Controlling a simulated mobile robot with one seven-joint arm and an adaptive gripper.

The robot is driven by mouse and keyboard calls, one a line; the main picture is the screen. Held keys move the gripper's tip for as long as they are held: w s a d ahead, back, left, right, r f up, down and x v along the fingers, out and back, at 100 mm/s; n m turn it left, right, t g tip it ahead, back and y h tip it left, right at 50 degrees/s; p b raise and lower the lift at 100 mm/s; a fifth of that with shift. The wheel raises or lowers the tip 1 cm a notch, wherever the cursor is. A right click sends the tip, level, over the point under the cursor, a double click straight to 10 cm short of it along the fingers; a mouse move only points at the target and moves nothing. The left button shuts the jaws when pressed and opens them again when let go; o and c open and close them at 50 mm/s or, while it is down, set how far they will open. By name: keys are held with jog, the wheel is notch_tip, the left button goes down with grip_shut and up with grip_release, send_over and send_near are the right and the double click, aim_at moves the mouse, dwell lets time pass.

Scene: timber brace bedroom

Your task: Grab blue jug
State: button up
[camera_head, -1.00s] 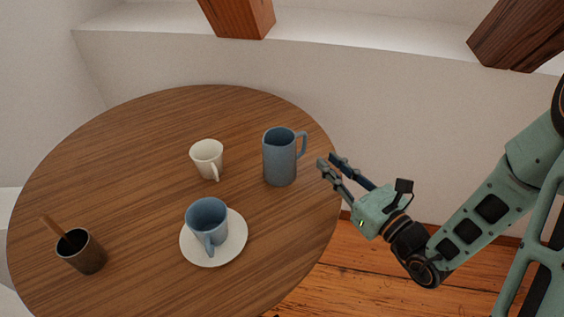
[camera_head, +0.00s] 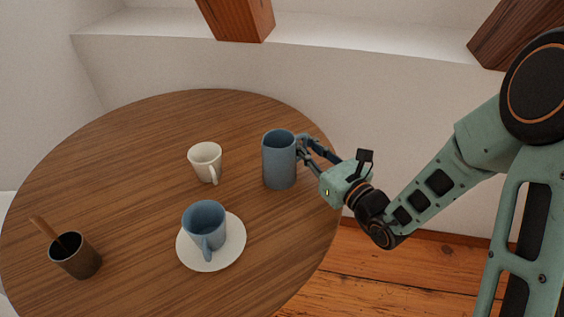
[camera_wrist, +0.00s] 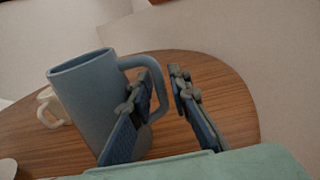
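The blue jug (camera_head: 279,162) stands upright at the right side of the round wooden table, its handle towards my gripper. My gripper (camera_head: 307,149) is at the handle, coming in from the right. In the wrist view the jug (camera_wrist: 85,100) stands left of the fingers. The handle (camera_wrist: 157,82) shows between the two fingertips (camera_wrist: 163,86), beside the left finger. The fingers are spread, with a gap to the right one. I cannot tell whether the left finger touches the handle. The left finger hides part of the handle and jug side.
A white cup (camera_head: 205,160) stands left of the jug. A blue cup (camera_head: 204,222) sits on a white saucer (camera_head: 234,250) in front. A dark cup with a wooden stick (camera_head: 76,256) is at the front left. The table (camera_head: 120,150) is clear between them.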

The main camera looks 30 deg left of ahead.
grip_shut()
jog(key=shift+r, duration=0.1)
dwell(0.4)
jog(key=shift+r, duration=0.6)
jog(key=s+d+r+p, duration=0.2)
jog(key=s+r+p, duration=0.3)
jog(key=r, duration=0.3)
jog(key=shift+r+p, duration=0.15)
jog(key=shift+p, duration=0.35)
jog(key=s+d+r+p, duration=0.3)
jog(key=s+p, duration=0.4)
jog(key=p, duration=1.2)
jog(key=shift+s+r, duration=0.15)
jog(key=shift+s, duration=0.15)
